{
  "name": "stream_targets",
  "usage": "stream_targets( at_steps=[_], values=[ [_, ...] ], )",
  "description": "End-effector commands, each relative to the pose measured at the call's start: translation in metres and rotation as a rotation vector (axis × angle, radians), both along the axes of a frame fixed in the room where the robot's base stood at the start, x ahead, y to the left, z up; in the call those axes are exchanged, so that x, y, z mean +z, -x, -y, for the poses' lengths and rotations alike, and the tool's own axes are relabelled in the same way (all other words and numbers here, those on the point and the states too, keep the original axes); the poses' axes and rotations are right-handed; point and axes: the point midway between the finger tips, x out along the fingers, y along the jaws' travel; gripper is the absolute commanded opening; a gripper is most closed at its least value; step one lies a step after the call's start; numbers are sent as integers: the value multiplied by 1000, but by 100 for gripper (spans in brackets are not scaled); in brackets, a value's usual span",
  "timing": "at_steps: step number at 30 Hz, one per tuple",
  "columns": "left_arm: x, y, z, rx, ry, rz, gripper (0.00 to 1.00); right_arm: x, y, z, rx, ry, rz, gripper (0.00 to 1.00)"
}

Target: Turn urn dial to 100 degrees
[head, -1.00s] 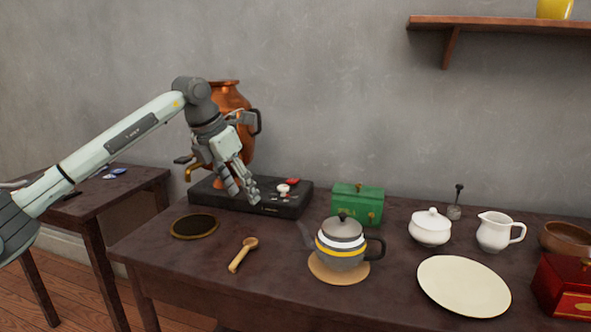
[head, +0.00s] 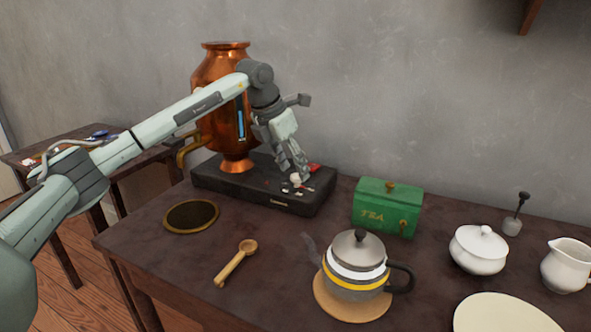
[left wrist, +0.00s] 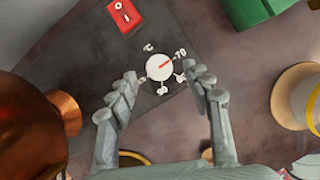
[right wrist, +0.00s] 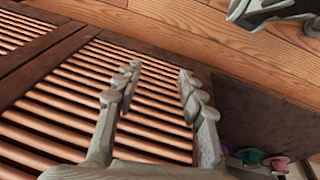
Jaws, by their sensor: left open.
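The copper urn (head: 222,85) stands on a black base (head: 255,192) at the back left of the table. Its white round dial (left wrist: 159,67) is on the base, with small markings around it and a red pointer line aimed up and to the right in the left wrist view. My left gripper (head: 299,178) reaches down over the dial. In the left wrist view, the fingers of the left gripper (left wrist: 162,80) are open, one either side of the dial. My right gripper (right wrist: 157,80) is open and empty over slatted wood.
A red switch (left wrist: 124,14) sits beside the dial on the base. A green tea box (head: 388,208) stands just right of the base. A teapot (head: 355,262), wooden spoon (head: 236,263) and round dark mat (head: 191,216) are nearer the front.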

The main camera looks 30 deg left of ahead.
Motion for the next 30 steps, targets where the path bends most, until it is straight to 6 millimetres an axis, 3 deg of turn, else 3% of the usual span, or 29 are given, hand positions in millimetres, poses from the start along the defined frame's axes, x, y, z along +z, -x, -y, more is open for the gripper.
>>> stream_targets(
  at_steps=[6, 14, 26, 30],
  values=[
    [-17, -7, 2, -1, 0, 0, 50, -1, -6, 0, 0, -1, 7, 40],
    [-18, -8, 3, -1, -1, 2, 50, 1, -13, -1, -1, -3, 17, 40],
    [-18, -8, 3, 0, 1, 2, 2, 1, -9, -1, -1, -4, 14, 40],
    [-18, -8, 2, -4, 0, 2, 1, 0, -7, -2, -1, -4, 10, 40]
  ],
)
